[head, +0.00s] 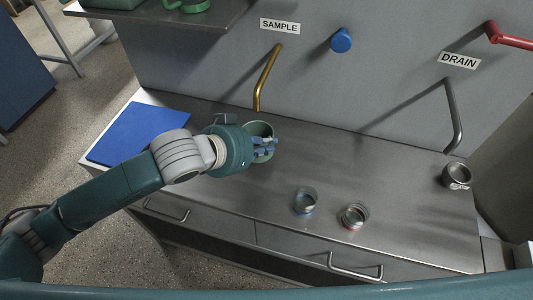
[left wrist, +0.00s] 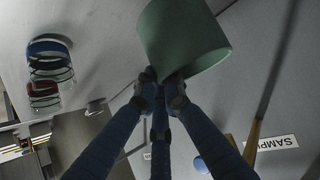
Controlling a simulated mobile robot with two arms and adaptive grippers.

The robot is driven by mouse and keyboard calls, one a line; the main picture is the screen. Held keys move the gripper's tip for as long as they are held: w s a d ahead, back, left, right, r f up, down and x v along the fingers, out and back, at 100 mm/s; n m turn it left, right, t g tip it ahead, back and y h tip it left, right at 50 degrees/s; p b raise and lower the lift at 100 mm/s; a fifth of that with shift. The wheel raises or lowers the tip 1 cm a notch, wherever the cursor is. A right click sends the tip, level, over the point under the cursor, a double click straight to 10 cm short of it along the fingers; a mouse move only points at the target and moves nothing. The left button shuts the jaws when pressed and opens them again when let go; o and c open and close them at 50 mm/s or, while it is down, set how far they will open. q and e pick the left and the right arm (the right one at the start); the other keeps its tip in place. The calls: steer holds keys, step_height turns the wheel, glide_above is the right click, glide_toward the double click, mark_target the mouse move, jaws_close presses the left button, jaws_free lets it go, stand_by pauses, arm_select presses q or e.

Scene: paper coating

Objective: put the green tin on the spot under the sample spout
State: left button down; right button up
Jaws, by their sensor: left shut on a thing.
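The green tin (head: 260,129) is just below the lower end of the brass sample spout (head: 264,80) in the head view. My left gripper (head: 266,146) is shut on the tin's near side; the fingers hide part of it. In the left wrist view the tin (left wrist: 185,35) is gripped at its edge by my left fingers (left wrist: 165,88). The SAMPLE label (head: 280,25) is on the wall above the spout. Whether the tin touches the counter, and the spot beneath it, I cannot tell. My right gripper is not in view.
A blue mat (head: 138,133) lies at the counter's left end. The drain spout (head: 454,115) and blue knob (head: 341,40) project from the wall. The counter's middle is clear.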

mark_target(267, 155)
arm_select(q)
step_height(267, 155, down, 3)
steer(key=shift+w+d+f, duration=0.1)
steer(key=shift+d, duration=0.05)
steer(key=shift+f, duration=0.9)
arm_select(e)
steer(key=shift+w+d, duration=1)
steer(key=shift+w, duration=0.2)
arm_select(q)
steer(key=c, duration=1.9)
jaws_free()
steer(key=shift+o, duration=0.2)
steer(key=shift+r, duration=0.2)
steer(key=v, duration=1.2)
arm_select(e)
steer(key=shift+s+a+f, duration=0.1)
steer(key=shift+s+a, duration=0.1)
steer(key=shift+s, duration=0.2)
